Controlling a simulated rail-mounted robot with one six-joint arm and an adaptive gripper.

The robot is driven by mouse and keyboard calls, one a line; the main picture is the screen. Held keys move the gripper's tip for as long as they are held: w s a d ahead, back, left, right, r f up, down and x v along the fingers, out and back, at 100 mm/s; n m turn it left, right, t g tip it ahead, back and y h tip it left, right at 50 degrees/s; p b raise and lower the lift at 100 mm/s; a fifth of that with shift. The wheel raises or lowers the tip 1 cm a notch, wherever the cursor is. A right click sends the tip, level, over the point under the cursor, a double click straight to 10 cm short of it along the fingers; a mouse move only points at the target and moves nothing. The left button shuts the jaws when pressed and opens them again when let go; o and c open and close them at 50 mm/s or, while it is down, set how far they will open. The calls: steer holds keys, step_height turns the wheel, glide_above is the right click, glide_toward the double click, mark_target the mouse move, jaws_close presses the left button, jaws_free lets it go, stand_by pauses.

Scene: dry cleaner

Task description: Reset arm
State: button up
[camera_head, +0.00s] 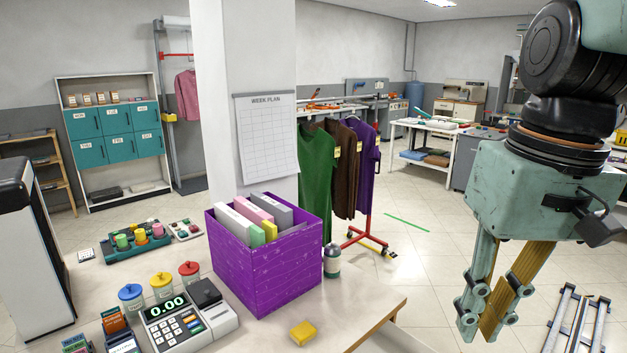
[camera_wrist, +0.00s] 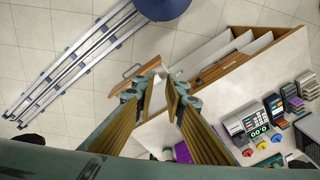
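My gripper (camera_head: 480,335) hangs at the right of the head view, pointing down, beyond the right end of the counter. Its two fingers are apart, with the tan inner pad of one showing. In the wrist view my gripper (camera_wrist: 165,78) shows both fingers with a gap between them and nothing held. The arm links above it are folded in the upper right corner of the head view. The wooden-edged counter (camera_head: 372,308) stands to its left. I see no contact between the fingers and anything.
On the counter are a purple box (camera_head: 265,270) of folders, a cash register (camera_head: 190,318), lidded jars, a small bottle (camera_head: 332,261) and a yellow block (camera_head: 303,333). A metal ladder-like frame (camera_head: 578,325) is at lower right. A garment rack (camera_head: 368,240) stands behind the counter; open floor lies beyond.

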steer(key=s+a+t, duration=0.1)
steer(key=s+t, duration=0.2)
steer(key=s, duration=0.6)
steer(key=shift+a+r+h, duration=0.25)
steer(key=shift+h, duration=0.15)
